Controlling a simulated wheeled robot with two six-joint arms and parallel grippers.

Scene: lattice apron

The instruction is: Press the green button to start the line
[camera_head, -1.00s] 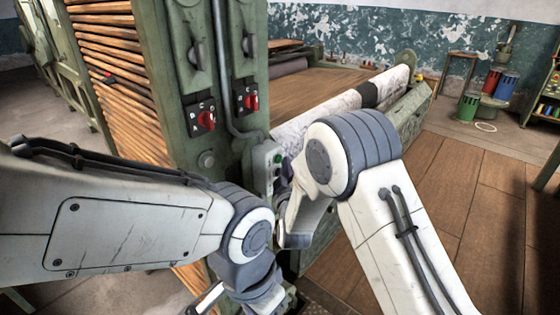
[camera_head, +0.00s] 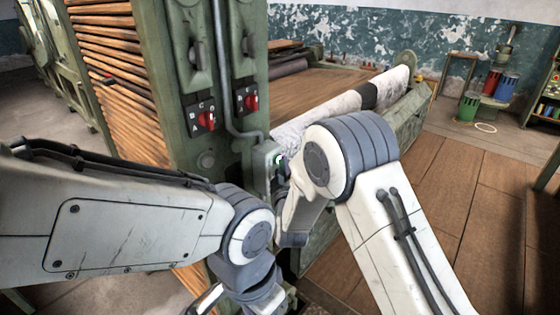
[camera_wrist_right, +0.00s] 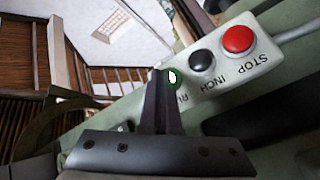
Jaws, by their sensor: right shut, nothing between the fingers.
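The grey control box (camera_wrist_right: 232,60) carries a red STOP button (camera_wrist_right: 238,39), a black INCH button (camera_wrist_right: 202,60) and the green button (camera_wrist_right: 173,78) in the right wrist view. The green button has a bright white centre and a green rim; it also shows small in the head view (camera_head: 279,160). My right gripper (camera_wrist_right: 163,76) is shut and empty, its tips at the green button and partly over it. Whether they touch cannot be told. My left arm reaches down at the lower left of the head view; its gripper is mostly cut off by the bottom edge.
Two red rotary switches (camera_head: 206,119) sit on the green machine column (camera_head: 160,60) above the box. A pale fabric roll (camera_head: 340,105) lies behind my right arm. Wooden floor (camera_head: 470,220) is open at the right.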

